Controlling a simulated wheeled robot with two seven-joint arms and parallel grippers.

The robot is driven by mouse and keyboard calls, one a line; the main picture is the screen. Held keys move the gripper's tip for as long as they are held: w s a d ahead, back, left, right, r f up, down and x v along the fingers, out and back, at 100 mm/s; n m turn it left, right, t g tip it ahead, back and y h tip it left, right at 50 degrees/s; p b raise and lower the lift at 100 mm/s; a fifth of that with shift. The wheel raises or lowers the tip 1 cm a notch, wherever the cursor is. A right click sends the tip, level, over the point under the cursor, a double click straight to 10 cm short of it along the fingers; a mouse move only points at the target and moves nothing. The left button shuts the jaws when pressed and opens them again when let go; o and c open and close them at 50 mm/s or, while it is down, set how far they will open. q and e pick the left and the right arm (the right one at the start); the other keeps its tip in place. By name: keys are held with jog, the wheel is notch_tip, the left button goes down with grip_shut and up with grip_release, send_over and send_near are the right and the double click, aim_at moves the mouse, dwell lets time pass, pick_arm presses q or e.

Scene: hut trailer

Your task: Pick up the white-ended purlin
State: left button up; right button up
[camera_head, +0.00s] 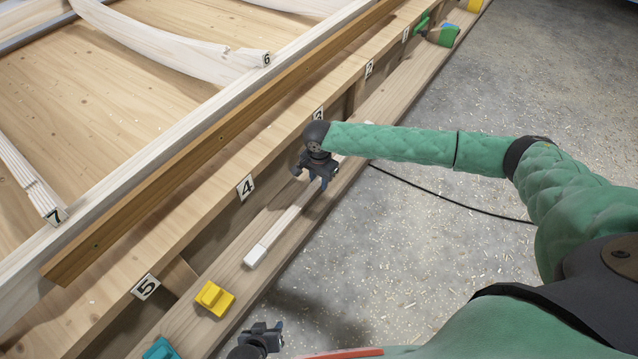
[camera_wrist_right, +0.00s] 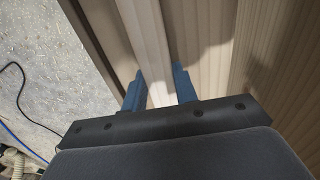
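The white-ended purlin (camera_head: 285,228) is a thin pale strip lying along the low wooden ledge, its white end (camera_head: 257,254) toward the bottom left. My right gripper (camera_head: 322,184) is over the purlin's upper part and hides some of it. In the right wrist view, the purlin (camera_wrist_right: 150,40) runs between the two blue fingers of the open right gripper (camera_wrist_right: 160,88). The left finger looks close to the purlin and a gap shows before the right finger. My left gripper (camera_head: 275,335) is low in the head view, apart from the purlin; its opening is unclear.
The ledge (camera_head: 385,105) also carries a yellow block (camera_head: 214,298), a teal block (camera_head: 161,350) and coloured items at the far end. A numbered beam (camera_head: 215,209) runs beside it. The concrete floor (camera_head: 420,245) has shavings and a black cable (camera_head: 440,200).

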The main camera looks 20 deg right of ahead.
aim_at(319, 180)
grip_shut()
notch_tip(319, 180, up, 10)
dwell(0.5)
